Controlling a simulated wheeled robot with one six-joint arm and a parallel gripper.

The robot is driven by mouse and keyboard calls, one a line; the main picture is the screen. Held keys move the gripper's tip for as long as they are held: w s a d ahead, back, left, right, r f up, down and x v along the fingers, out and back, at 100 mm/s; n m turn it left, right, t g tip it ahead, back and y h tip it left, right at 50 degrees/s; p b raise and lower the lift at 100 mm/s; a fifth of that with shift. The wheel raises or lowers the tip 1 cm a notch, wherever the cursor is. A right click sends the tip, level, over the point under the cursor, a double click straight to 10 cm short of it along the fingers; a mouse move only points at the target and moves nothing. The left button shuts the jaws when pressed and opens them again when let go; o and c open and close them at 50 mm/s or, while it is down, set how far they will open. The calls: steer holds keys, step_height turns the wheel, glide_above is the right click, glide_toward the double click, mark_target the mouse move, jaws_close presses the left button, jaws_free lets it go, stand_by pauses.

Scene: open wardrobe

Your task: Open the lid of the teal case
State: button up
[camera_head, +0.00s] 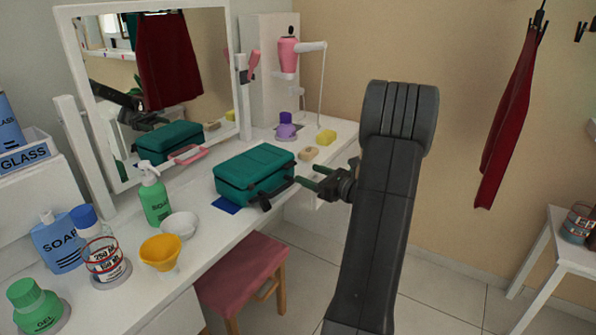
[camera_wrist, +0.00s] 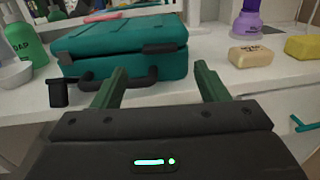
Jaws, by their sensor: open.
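The teal case (camera_head: 254,172) sits shut on the white vanity table, its black handle on the side facing my arm. In the wrist view the case (camera_wrist: 125,48) fills the upper middle, with a dark latch on its front and the black handle (camera_wrist: 118,84) below. My gripper (camera_head: 309,183) is open and empty, to the right of the case in the head view, apart from it as far as I can tell.
A mirror (camera_head: 160,90) stands behind the case. A green spray bottle (camera_head: 154,195), white bowl (camera_head: 180,224) and yellow cup (camera_head: 161,252) stand left of it. A soap bar (camera_head: 308,153) and yellow sponge (camera_head: 326,137) lie to the right. A pink stool (camera_head: 245,270) is below the table edge.

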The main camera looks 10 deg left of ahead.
mark_target(292, 167)
steer(key=x, duration=0.5)
steer(key=shift+w+a, duration=0.1)
steer(key=shift+a, duration=0.25)
